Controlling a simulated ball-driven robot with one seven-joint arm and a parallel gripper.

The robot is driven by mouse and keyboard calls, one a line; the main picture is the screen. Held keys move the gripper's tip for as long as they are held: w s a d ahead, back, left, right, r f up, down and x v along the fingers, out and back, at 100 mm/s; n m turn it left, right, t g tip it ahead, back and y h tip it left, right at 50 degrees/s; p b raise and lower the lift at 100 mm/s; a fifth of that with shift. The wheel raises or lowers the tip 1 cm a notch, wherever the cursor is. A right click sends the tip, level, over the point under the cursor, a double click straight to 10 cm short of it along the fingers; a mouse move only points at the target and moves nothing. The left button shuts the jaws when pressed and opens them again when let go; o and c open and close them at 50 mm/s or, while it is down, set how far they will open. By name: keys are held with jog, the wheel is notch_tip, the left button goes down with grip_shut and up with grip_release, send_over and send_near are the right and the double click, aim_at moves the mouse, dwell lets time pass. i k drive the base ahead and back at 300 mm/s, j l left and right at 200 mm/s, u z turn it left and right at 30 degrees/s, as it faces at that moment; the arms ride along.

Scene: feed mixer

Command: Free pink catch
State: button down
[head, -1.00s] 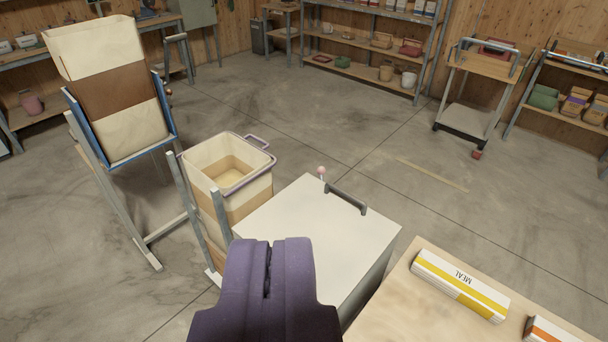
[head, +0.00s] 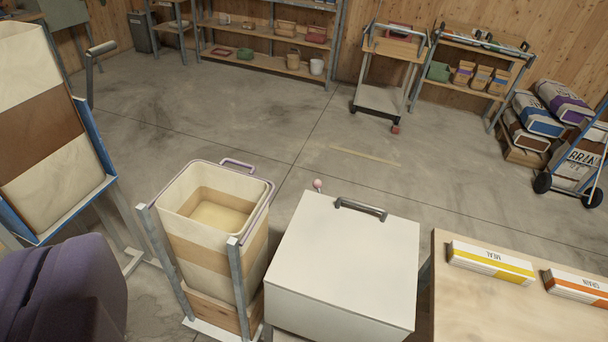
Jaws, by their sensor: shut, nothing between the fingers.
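The pink catch (head: 318,184) is a small round pink knob on a short pale stem at the back left edge of a white box-shaped cabinet (head: 345,255). A dark bar handle (head: 361,208) lies beside it, to the right, on the cabinet's top.
A striped bin (head: 215,235) with a purple handle stands in a metal frame left of the cabinet. A tilted striped container (head: 45,140) stands further left. A wooden table (head: 480,310) with meal and grain packs is at right.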

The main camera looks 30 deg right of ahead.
aim_at(317, 184)
jog(key=i+j, duration=0.1)
jog(key=i, duration=1.1)
jog(key=i+l, duration=0.1)
jog(key=i, duration=0.15)
jog(key=i+l, duration=0.15)
jog(key=i, duration=0.15)
jog(key=z, duration=0.05)
